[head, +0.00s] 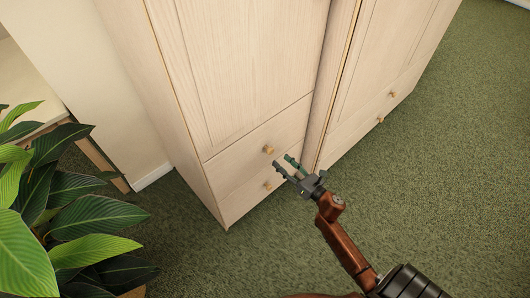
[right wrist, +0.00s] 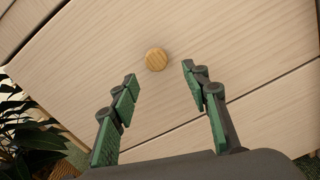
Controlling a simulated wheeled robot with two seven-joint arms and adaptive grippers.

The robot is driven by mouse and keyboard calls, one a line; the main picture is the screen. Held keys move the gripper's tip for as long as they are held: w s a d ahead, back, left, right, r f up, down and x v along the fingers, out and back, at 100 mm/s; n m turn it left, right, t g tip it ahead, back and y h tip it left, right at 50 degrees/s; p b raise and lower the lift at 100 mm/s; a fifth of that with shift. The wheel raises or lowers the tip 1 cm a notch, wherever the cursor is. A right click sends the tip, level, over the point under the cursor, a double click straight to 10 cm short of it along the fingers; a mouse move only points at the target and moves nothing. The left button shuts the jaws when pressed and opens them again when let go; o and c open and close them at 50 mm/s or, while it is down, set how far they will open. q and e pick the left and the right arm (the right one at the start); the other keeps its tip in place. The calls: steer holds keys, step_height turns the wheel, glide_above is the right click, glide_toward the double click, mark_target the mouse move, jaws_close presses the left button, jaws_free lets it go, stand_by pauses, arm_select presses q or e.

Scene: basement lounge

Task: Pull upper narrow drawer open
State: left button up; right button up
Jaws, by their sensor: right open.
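The upper drawer (head: 243,153) of the left wardrobe section is pale wood with a round wooden knob (head: 268,149). Its front looks flush with the wardrobe, so it appears shut. My right gripper (head: 282,162) is open and empty, its fingertips pointing at the drawer fronts, close to the upper knob. In the right wrist view, the knob (right wrist: 156,59) shows just beyond the gap between the open fingertips (right wrist: 160,72), with no finger touching it. The drawer front (right wrist: 230,60) fills much of that view. My left gripper is not in view.
A lower drawer (head: 244,195) with its own knob (head: 268,185) sits just below. The right wardrobe section has two more knobs (head: 392,94). A leafy plant (head: 60,210) stands at the left. The green carpet (head: 450,170) on the right is clear.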

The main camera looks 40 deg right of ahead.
mark_target(271, 153)
steer(key=shift+n, duration=0.3)
steer(key=w, duration=0.2)
steer(key=w+b, duration=0.1)
steer(key=w, duration=0.3)
steer(key=shift+w+a+r+b, duration=0.2)
steer(key=shift+w+a+b, duration=0.1)
steer(key=shift+w+a, duration=0.1)
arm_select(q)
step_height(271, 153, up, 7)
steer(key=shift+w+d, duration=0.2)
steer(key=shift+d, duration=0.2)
arm_select(e)
steer(key=shift+w+r, duration=0.1)
steer(key=shift+w, duration=0.45)
steer(key=shift+c, duration=0.7)
jaws_close()
steer(key=shift+a, duration=0.1)
